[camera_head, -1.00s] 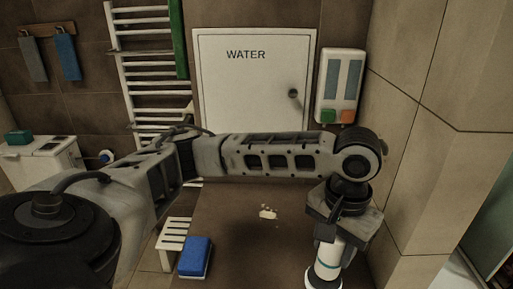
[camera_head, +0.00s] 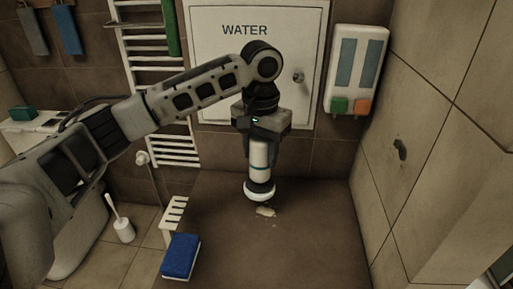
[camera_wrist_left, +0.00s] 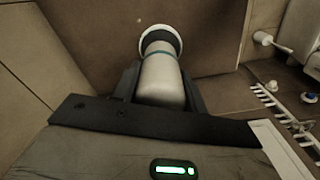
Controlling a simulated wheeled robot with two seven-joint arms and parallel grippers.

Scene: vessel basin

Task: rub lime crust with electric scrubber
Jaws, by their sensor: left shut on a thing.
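My left gripper (camera_head: 262,136) is shut on the electric scrubber (camera_head: 259,155), a white cylinder with a teal band and a wider round head. The scrubber hangs nearly upright, head down, over the brown basin floor (camera_head: 290,240). The lime crust (camera_head: 265,212) is a small pale patch on that floor, right at the lower edge of the scrubber head. I cannot tell whether the head touches it. In the left wrist view the scrubber (camera_wrist_left: 163,75) sits between the gripper fingers, and the crust is not clearly visible. My right gripper is not in view.
A blue sponge (camera_head: 181,256) and a white slatted stool (camera_head: 173,214) stand at left. A toilet brush (camera_head: 123,228) is farther left. The WATER cabinet (camera_head: 215,60), towel radiator (camera_head: 172,152) and dispenser (camera_head: 354,70) are behind. A tiled wall bounds the right; the front floor is clear.

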